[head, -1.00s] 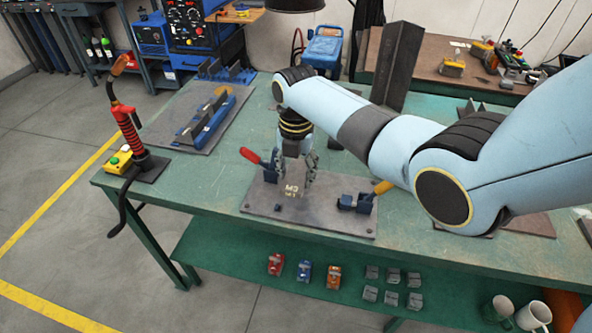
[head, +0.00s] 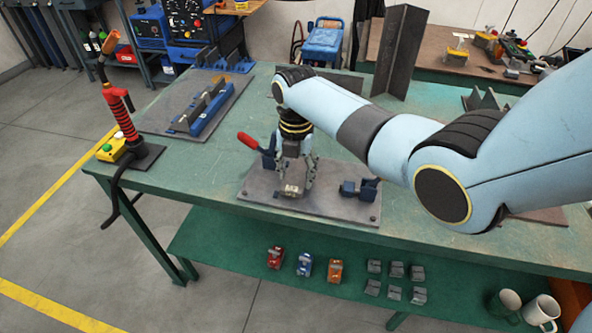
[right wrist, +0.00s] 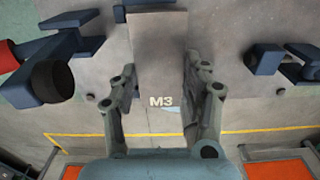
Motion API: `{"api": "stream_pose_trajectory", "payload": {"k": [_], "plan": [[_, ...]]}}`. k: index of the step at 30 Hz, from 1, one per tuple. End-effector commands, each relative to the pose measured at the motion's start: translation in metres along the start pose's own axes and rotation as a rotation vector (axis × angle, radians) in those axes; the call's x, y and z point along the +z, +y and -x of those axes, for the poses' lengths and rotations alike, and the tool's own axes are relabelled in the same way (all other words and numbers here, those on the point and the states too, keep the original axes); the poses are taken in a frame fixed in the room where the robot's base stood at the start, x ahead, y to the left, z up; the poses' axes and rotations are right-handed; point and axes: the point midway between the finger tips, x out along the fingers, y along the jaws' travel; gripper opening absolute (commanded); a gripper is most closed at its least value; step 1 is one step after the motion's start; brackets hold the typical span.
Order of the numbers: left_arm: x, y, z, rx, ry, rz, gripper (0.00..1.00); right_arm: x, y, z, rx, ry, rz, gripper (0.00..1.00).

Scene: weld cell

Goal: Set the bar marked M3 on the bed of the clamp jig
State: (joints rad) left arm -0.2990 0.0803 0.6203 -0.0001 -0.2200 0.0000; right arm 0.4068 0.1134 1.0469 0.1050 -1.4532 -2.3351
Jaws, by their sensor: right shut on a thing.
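The bar marked M3 (right wrist: 160,60) lies between the fingers of my right gripper (right wrist: 158,85), its white marking facing the wrist camera. In the head view my right gripper (head: 294,178) is shut on the bar (head: 291,191), low over the front left part of the clamp jig's grey plate (head: 325,204). Whether the bar touches the bed cannot be told. The jig has a blue clamp with a red handle (head: 248,144) at the left and another blue clamp (head: 359,189) at the right. My left gripper is not in view.
A welding torch stand (head: 138,157) and button box (head: 110,149) stand at the table's left end. A blue fixture on a plate (head: 200,108) lies behind. Red, blue and orange items (head: 304,265) and several grey blocks sit on the lower shelf. Green tabletop left of the jig is clear.

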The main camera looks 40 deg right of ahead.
Motion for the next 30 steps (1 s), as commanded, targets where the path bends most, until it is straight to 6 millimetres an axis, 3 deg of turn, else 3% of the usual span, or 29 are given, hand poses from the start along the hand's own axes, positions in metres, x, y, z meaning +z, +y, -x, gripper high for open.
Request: {"api": "stream_pose_trajectory", "payload": {"k": [30], "plan": [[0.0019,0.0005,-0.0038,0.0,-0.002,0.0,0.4,0.0009,0.0011,-0.0069,0.003,-0.002,0.0,0.16]]}}
